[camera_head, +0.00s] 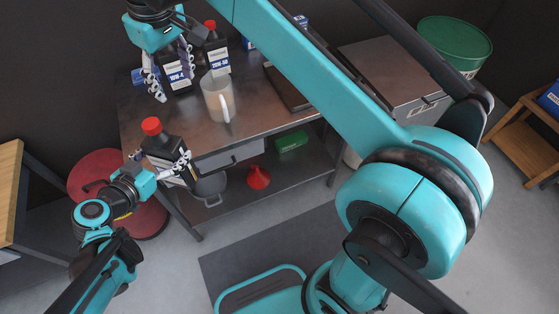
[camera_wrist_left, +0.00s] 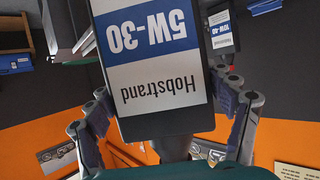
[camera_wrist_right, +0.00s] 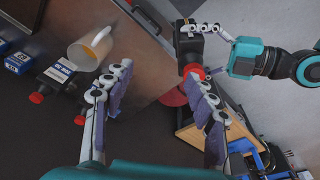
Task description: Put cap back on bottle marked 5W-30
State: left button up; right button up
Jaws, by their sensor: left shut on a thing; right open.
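The black 5W-30 bottle (camera_head: 165,148) is in my left gripper (camera_head: 172,170), held off the table's front-left corner and roughly upright. Its 5W-30 label (camera_wrist_left: 148,40) fills the middle of the left wrist view, upside down, with the gripper's fingers on both sides. A red cap (camera_head: 152,126) sits at the bottle's top; how tightly it is seated I cannot tell. In the right wrist view the cap (camera_wrist_right: 193,71) shows beyond the fingertips. My right gripper (camera_head: 167,72) is open and empty, above the table's back-left part, in front of the 10W-40 bottle (camera_head: 178,82).
A 20W-50 bottle (camera_head: 216,56) and a pale mug (camera_head: 217,96) stand on the metal table (camera_head: 250,125). A red funnel (camera_head: 258,178) and a green item (camera_head: 292,141) lie on its lower shelf. A red round top (camera_head: 90,166) is left of the table.

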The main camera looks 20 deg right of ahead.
jog(key=s+d+f+m+t, duration=0.2)
jog(key=s+d+f, duration=0.5)
jog(key=f, duration=0.4)
jog(key=s+d+f+m+t, duration=0.3)
jog(key=s+d+f, duration=0.4)
jog(key=d+f, duration=0.3)
notch_tip(320, 180, down, 2)
jog(key=shift+d+f+m+h, duration=0.15)
jog(key=shift+m+h, duration=0.25)
jog(key=shift+m, duration=0.3)
